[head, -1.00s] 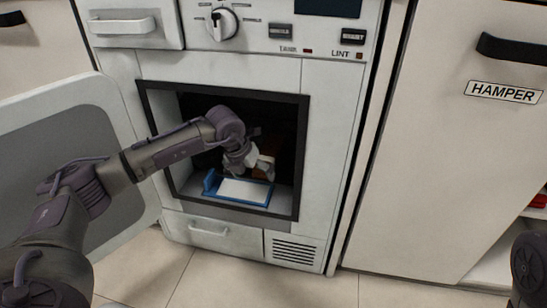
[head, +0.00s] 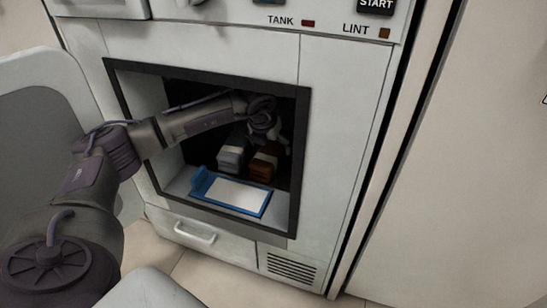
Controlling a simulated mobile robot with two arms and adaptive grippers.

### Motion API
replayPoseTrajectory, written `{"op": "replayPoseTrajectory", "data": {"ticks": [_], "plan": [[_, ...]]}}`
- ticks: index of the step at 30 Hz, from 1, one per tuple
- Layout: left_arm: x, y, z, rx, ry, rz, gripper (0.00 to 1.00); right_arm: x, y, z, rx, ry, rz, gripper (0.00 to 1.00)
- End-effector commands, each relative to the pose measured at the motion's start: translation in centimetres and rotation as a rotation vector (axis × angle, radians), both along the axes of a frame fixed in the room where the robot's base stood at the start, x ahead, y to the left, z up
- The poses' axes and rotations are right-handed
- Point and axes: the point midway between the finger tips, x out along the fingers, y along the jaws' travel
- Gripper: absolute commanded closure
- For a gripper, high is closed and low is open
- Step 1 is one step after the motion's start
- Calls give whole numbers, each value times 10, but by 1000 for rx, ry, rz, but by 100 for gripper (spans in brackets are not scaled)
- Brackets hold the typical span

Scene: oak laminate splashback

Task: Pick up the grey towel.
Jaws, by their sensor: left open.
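The grey towel (head: 231,153) appears as a folded block with a pale band, inside the open dryer (head: 345,130). A brown folded towel (head: 263,164), also with a pale band, sits right beside it on the right. My left arm reaches through the dryer opening from the left. My left gripper (head: 279,143) is open and empty, above and behind the towels, nearer the brown one. Its fingertips are dark and hard to make out, and I see no contact with the grey towel. My right gripper is not in view.
A blue-framed white panel (head: 236,195) lies at the front of the dryer opening. The open dryer door (head: 40,115) stands at the left. The opening's dark frame surrounds my arm closely. The back of the drum is dark.

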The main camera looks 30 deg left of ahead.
Motion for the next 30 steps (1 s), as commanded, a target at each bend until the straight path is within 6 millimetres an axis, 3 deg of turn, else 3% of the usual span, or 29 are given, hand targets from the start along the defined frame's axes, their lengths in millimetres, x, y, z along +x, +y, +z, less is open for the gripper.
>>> {"op": "replayPoseTrajectory", "data": {"ticks": [1,7,18,30], "plan": [[3,0,-13,0,0,0,2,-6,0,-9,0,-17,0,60],[14,2,-35,-1,0,0,2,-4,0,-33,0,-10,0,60],[18,3,-39,-1,0,-1,2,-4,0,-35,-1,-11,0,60],[17,3,-39,-1,1,0,69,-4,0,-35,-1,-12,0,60]]}}
